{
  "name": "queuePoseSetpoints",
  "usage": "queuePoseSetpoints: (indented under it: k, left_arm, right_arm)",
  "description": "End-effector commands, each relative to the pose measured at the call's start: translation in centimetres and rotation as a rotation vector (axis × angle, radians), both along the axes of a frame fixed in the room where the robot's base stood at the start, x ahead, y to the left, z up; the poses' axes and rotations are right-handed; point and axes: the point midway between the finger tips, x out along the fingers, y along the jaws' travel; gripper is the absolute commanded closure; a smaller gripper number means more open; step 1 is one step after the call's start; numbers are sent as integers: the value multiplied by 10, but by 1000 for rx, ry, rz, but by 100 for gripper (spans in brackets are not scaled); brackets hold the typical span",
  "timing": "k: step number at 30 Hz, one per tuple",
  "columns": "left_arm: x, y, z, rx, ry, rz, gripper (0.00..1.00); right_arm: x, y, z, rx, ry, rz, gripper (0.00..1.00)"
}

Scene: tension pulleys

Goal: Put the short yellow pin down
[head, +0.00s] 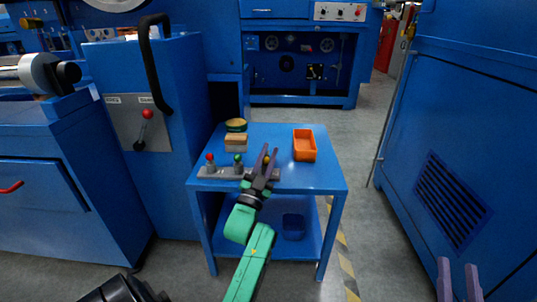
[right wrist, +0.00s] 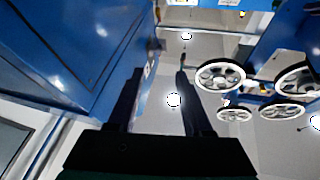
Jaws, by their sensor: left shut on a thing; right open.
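The short yellow pin shows only as a small yellow knob (head: 266,159) between the fingers of my left gripper (head: 266,156), which is shut on it. The gripper is over the front part of the blue table, at the right part of a grey bar (head: 208,173). A red-topped pin (head: 210,159) and a green-topped pin (head: 238,162) stand upright on the bar. The yellow pin's lower part is hidden, so I cannot tell whether it touches the bar. My right gripper (head: 458,282) is open and empty at the lower right; its fingers also show in the right wrist view (right wrist: 160,100).
An orange tray (head: 305,156) stands at the back right of the blue table (head: 320,180). A dark blue bin (head: 293,227) is on the lower shelf. Blue cabinets flank the table.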

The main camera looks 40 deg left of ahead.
Motion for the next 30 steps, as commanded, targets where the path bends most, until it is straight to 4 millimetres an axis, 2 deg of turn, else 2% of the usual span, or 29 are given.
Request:
queuePoseSetpoints:
  k: [30]
  left_arm:
    - [1,1,-12,-4,12,1,100]
  right_arm:
    - [0,-4,27,15,-84,-12,50]
